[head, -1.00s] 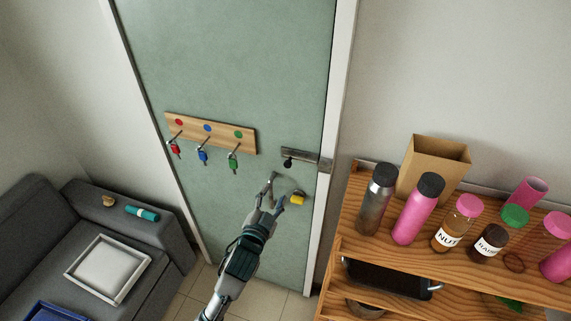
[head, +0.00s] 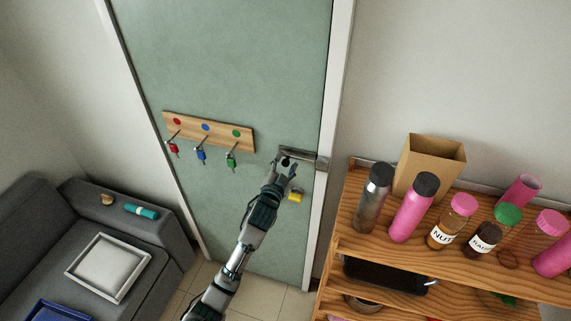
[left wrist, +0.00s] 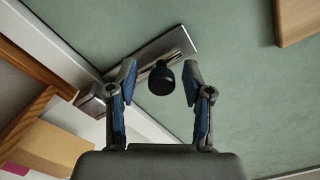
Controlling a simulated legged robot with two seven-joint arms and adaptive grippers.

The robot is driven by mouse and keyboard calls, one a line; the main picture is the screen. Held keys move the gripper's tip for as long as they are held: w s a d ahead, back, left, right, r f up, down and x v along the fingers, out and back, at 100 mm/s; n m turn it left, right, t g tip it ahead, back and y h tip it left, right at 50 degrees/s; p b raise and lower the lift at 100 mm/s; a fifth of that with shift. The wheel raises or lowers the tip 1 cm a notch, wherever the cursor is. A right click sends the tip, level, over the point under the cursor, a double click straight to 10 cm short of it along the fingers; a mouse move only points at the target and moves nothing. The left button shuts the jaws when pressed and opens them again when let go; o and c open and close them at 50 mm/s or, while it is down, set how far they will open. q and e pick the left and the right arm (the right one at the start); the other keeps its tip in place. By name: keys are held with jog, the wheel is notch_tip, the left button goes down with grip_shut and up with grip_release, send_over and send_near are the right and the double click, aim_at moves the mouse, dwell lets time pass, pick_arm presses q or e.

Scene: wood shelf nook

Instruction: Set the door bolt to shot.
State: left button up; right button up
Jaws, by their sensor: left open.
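The door bolt (head: 299,155) is a grey metal bar on a plate near the right edge of the green door (head: 230,60), with its end at the door frame. Its dark knob (head: 286,162) sits toward the left end of the plate. In the left wrist view the black knob (left wrist: 161,78) stands between the two open fingers of my left gripper (left wrist: 160,85), with a gap on each side. In the head view my left gripper (head: 283,168) is at the knob and partly covers it. My right gripper is out of view.
A yellow object (head: 295,197) hangs on the door below the bolt. A wooden key rack (head: 209,132) with three coloured keys is to the left. A wooden shelf (head: 345,215) with bottles and a paper bag (head: 431,166) stands close on the right.

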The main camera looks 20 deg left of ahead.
pick_arm(q)
grip_shut()
jog(key=d, duration=0.3)
jog(key=shift+s+d+f, duration=0.1)
jog(key=shift+d, duration=0.25)
jog(key=shift+c, duration=1)
grip_release()
jog(key=shift+o, duration=1)
jog(key=shift+d, duration=0.2)
